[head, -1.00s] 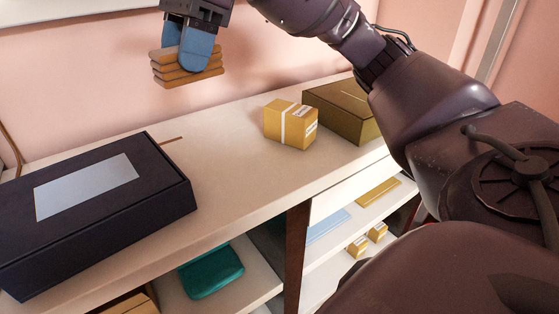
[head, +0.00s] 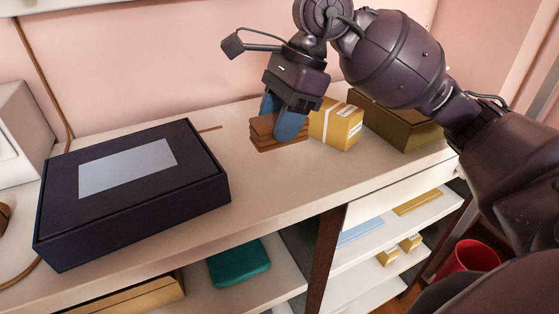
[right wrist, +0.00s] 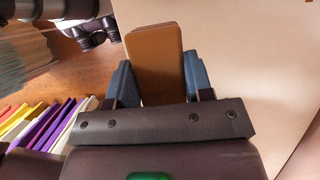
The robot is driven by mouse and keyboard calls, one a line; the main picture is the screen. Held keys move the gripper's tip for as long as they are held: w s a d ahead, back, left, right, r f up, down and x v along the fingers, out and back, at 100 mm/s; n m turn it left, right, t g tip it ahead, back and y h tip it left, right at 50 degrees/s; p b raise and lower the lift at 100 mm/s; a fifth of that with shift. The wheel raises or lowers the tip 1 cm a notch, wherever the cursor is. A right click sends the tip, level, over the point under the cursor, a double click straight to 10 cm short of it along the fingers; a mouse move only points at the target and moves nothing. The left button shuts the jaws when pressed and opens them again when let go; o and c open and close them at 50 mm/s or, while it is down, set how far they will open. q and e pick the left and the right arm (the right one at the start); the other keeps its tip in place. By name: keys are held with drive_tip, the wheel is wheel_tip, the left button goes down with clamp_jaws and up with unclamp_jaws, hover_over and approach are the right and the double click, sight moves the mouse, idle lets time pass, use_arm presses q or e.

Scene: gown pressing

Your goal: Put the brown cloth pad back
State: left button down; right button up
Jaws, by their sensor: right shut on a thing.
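The brown cloth pad (head: 262,133) is a folded, layered stack at the back of the white counter, between the dark box and the yellow parcel. My right gripper (head: 285,118) points down and is shut on the pad. The pad appears at or just above the counter top; I cannot tell whether it bears on it. In the right wrist view the pad (right wrist: 153,55) stands between the two blue fingers (right wrist: 156,82). My left gripper is not in view.
A dark box (head: 205,190) with a pale top panel lies left on the counter (head: 265,185). A yellow parcel (head: 336,124) stands close right of the pad, with an olive box (head: 400,125) beyond. Shelves below hold a teal folded cloth (head: 238,262). The counter front is clear.

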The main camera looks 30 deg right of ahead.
wheel_tip(320, 180, down, 5)
drive_tip(key=shift+f, duration=1.9)
drive_tip(key=shift+f, duration=0.1)
drive_tip(key=o, duration=1)
